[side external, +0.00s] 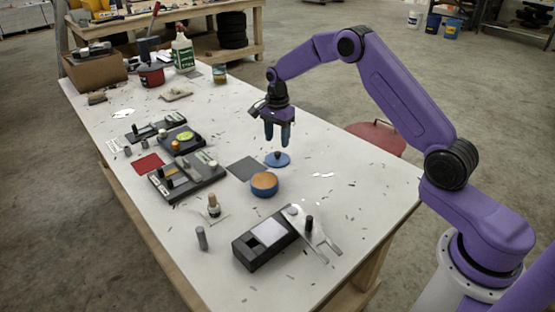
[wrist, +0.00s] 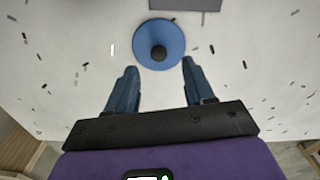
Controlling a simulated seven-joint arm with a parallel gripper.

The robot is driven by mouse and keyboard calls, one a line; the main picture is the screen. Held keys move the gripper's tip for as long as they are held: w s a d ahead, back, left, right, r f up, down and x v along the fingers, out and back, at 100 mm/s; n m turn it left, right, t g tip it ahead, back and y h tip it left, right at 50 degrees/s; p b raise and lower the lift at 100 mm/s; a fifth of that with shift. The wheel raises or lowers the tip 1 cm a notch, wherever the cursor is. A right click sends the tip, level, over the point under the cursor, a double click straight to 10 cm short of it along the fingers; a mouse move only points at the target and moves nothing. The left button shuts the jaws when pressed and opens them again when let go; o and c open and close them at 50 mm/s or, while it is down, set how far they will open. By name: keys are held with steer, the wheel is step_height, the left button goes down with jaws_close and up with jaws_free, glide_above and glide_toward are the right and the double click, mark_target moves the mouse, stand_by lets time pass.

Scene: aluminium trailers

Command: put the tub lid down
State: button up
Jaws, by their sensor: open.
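The tub lid (side external: 284,160) is a blue disc with a dark knob in its middle. It lies on the white table, and it also shows in the wrist view (wrist: 174,35) beyond the fingertips. My gripper (side external: 277,144) is open and empty above the lid, its blue fingers pointing down. In the wrist view the two fingers (wrist: 159,66) stand apart, with the lid's knob between and beyond their tips. A round blue tub (side external: 264,190) with an orange-brown top stands near the lid, toward the camera in the side view.
A dark grey square (side external: 247,169) lies left of the lid. A black box with a pale panel (side external: 262,248) stands at the front. Black trays (side external: 187,187) with small parts stand to the left. Small dark scraps litter the table. Bare table lies right of the lid.

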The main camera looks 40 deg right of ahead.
mark_target(278, 152)
step_height(278, 152, down, 5)
steer(key=shift+d, duration=0.1)
stand_by(0.3)
jaws_close()
steer(key=shift+r, duration=0.1)
